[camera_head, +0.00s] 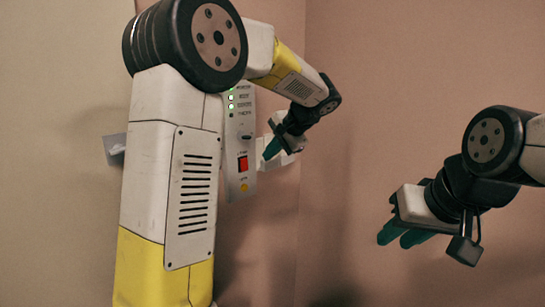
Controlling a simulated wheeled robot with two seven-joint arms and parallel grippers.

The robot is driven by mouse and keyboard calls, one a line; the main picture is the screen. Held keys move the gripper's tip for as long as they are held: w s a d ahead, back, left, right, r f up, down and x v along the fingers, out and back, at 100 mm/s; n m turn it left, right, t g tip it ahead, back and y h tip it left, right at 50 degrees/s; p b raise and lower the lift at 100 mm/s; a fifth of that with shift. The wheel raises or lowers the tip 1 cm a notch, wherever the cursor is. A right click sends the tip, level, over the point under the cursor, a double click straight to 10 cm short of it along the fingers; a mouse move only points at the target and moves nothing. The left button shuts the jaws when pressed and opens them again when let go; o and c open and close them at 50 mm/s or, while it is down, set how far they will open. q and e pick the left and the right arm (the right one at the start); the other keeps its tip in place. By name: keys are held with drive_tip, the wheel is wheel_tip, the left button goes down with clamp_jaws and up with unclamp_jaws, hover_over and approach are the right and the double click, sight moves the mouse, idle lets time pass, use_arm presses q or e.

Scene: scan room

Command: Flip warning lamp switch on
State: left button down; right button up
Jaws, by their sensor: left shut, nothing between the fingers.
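A narrow pale panel (236,128) is fixed upright on the wall near the middle of the head view. It carries a red switch (243,163) low down, with an orange round part (244,187) below it. Small green lights (231,97) show near its top. I cannot tell which way the switch is tipped. My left gripper (271,150) is shut and empty, just right of the panel at about the height of the switch. I cannot tell whether it touches anything. My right gripper (394,239) hangs in the air at lower right, away from the panel; its finger gap is unclear.
My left arm covers the wall left of the panel and part of the panel's left edge. A pale box (286,158) sits on the wall behind my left gripper. A grey bracket (114,148) is on the left wall. The wall between my two grippers is bare.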

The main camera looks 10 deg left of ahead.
sight(245, 165)
use_arm(q)
drive_tip(key=shift+w+a+r+x, duration=0.2)
drive_tip(key=shift+a+r+x, duration=0.1)
drive_tip(key=shift+x, duration=1.6)
drive_tip(key=shift+w+a+r+x, duration=0.2)
drive_tip(key=shift+r+x, duration=0.1)
drive_tip(key=shift+x, duration=1.6)
drive_tip(key=shift+w+a+r+x, duration=0.25)
drive_tip(key=shift+r+x, duration=0.05)
drive_tip(key=shift+x, duration=1.65)
drive_tip(key=shift+a+f, duration=0.1)
drive_tip(key=shift+a, duration=0.05)
drive_tip(key=shift+w+r, duration=0.1)
drive_tip(key=shift+r, duration=0.8)
